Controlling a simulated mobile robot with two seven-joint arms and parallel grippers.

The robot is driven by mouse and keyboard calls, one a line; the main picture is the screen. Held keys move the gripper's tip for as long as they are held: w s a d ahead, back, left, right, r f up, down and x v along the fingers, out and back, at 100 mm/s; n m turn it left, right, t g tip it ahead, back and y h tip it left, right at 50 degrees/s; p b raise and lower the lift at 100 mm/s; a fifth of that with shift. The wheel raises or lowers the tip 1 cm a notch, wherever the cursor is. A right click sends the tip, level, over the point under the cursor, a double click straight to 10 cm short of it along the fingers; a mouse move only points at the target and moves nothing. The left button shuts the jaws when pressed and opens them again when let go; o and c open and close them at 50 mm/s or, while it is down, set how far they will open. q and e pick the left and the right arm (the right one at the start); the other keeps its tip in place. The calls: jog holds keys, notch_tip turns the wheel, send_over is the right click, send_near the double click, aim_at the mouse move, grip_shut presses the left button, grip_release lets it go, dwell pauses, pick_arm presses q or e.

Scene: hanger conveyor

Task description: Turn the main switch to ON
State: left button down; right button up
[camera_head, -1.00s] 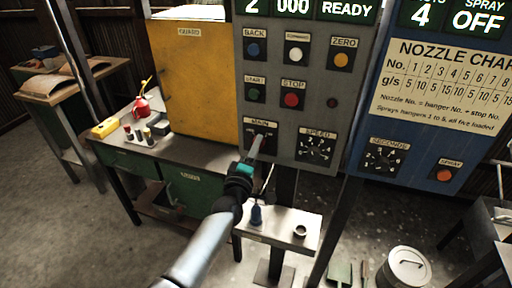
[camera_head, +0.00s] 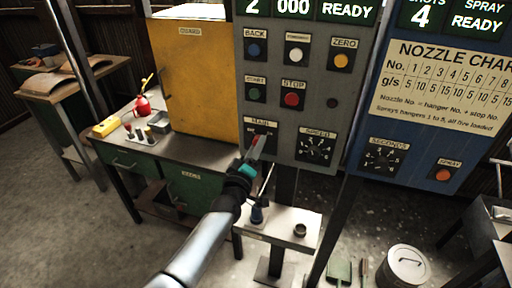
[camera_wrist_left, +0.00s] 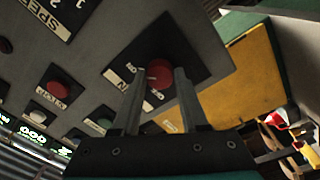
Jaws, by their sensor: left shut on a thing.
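The main switch (camera_wrist_left: 160,72) has a red knob on a black plate, low on the grey control panel (camera_head: 283,125). In the head view its plate (camera_head: 262,127) is partly covered by my left gripper (camera_head: 256,146). In the left wrist view my left gripper's two fingers (camera_wrist_left: 160,86) stand on either side of the red knob, shut on it. White lettering on the plate is partly hidden by the fingers, so the exact switch position is hard to read. My right gripper is not in view.
The speed dial (camera_head: 316,148) is just right of the switch, with the stop button (camera_head: 292,99) above. A yellow guard cabinet (camera_head: 195,75) stands left. The blue spray panel (camera_head: 430,150) stands right.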

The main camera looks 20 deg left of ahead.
pick_arm(q)
jog(key=shift+c, duration=2.2)
grip_release()
jog(key=shift+s, duration=0.15)
jog(key=s+p, duration=0.1)
jog(key=s, duration=1.4)
jog(key=shift+a+f, duration=0.25)
jog(key=shift+f, duration=0.2)
jog(key=s+f+m+g+b, duration=0.2)
jog(key=s+f+g, duration=0.15)
jog(key=f, duration=0.75)
jog(key=s+d+f+m+g+b, duration=0.15)
jog(key=s+f, duration=0.25)
jog(key=f, duration=0.6)
jog(key=s+f+m+g+b, duration=0.1)
jog(key=s+f+m+g, duration=0.25)
jog(key=f, duration=0.75)
jog(key=s+a+f+m+g+b, duration=0.1)
jog(key=s+f+m+g, duration=0.1)
jog(key=s+f, duration=0.4)
jog(key=s+a+f+m+g+b, duration=0.1)
jog(key=s+f+g, duration=0.3)
jog(key=s, duration=0.9)
jog(key=s+f+m+g+b, duration=0.2)
jog(key=s+f+m+g, duration=0.1)
jog(key=s+f, duration=0.6)
jog(key=shift+s+a+f+y+b, duration=0.3)
jog(key=shift+s+a, duration=0.1)
jog(key=shift+s, duration=0.1)
